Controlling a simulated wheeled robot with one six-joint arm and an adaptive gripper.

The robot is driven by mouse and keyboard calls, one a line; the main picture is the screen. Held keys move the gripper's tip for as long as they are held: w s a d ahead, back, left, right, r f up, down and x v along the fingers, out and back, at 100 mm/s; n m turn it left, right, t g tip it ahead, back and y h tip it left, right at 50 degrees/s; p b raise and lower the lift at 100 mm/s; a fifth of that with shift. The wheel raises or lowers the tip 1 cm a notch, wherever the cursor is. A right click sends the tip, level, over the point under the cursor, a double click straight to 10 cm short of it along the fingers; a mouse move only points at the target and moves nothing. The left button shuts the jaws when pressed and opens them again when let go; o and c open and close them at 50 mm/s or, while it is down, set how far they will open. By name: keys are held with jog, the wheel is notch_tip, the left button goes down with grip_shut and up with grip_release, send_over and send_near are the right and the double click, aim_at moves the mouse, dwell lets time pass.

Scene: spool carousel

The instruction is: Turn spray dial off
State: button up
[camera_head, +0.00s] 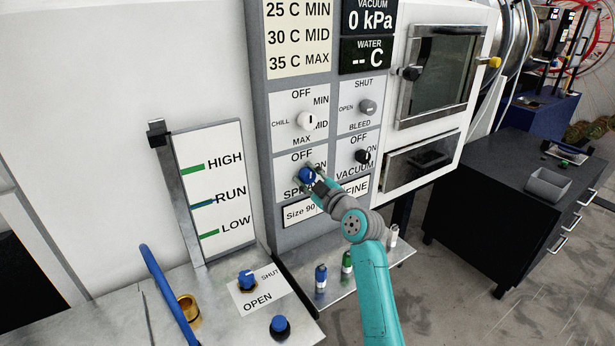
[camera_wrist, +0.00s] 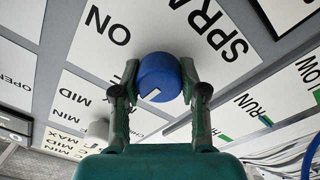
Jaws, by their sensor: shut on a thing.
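The blue spray dial (camera_head: 306,175) sits on the grey control panel, with OFF above it, ON to its right and the partly covered word SPRAY below it. My gripper (camera_head: 312,174) is at the dial, with the teal arm reaching up from below. In the wrist view, the two dark green fingers of my gripper (camera_wrist: 159,84) are shut on either side of the blue dial (camera_wrist: 158,72). A white mark on the dial points down and slightly left in that view, away from SPRAY. The OFF label is hidden there, behind the finger and wrist.
A white chill dial (camera_head: 305,121) sits just above, with a grey bleed knob (camera_head: 368,107) and a black vacuum knob (camera_head: 362,157) to the right. Small bottles, one blue-capped (camera_head: 321,277), stand on the ledge below. A blue shut/open knob (camera_head: 246,279) is lower left.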

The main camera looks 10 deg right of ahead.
jog(key=shift+n, duration=0.5)
jog(key=o, duration=1.1)
jog(key=shift+o, duration=0.2)
jog(key=v, duration=1.2)
jog(key=shift+f, duration=0.15)
